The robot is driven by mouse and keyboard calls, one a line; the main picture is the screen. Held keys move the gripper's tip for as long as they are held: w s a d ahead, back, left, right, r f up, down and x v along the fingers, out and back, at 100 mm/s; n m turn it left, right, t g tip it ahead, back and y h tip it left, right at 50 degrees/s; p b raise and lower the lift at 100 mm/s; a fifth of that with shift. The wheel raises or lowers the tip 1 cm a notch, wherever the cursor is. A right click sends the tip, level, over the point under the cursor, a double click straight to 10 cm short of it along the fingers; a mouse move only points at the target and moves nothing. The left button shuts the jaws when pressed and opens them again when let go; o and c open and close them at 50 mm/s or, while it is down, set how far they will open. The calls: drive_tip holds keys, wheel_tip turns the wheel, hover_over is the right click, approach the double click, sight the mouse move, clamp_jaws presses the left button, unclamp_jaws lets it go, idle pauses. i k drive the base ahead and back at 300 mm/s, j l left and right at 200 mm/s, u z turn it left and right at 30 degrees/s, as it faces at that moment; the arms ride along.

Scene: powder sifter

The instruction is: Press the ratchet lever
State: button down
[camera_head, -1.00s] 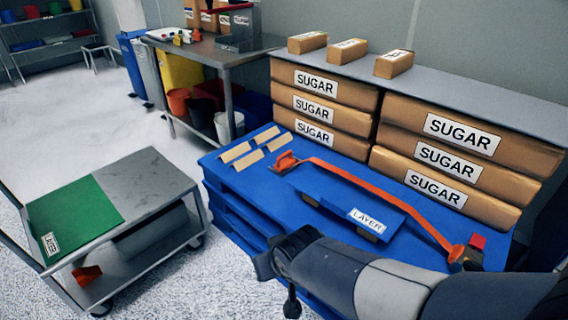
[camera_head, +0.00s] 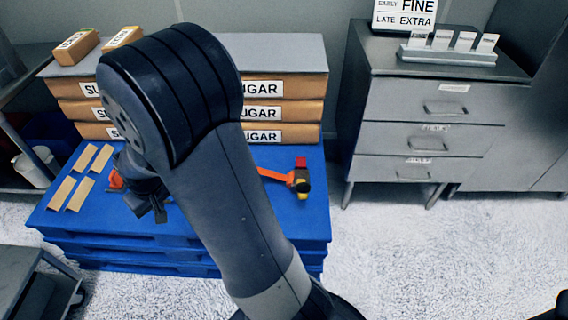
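The ratchet (camera_head: 299,180) sits at the right end of the orange strap (camera_head: 272,174), on the blue pallet stack (camera_head: 320,215). It shows a red block (camera_head: 300,162) and dark and yellow parts; the lever cannot be told apart clearly. An orange piece (camera_head: 116,180) at the strap's left end shows beside my gripper. My gripper (camera_head: 151,208) hangs over the left part of the pallet, well left of the ratchet. Its dark fingers are small, and I cannot tell whether they are open. My arm hides the middle of the strap.
Several tan strips (camera_head: 77,194) lie at the pallet's left. A grey drawer cabinet (camera_head: 425,130) with a sign (camera_head: 405,15) and card holder (camera_head: 447,56) stands at the right. The floor (camera_head: 400,250) between is clear.

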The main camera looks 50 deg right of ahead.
sight(303, 187)
drive_tip(key=l+z, duration=0.1)
drive_tip(key=z, duration=1.6)
drive_tip(key=i+j, duration=0.05)
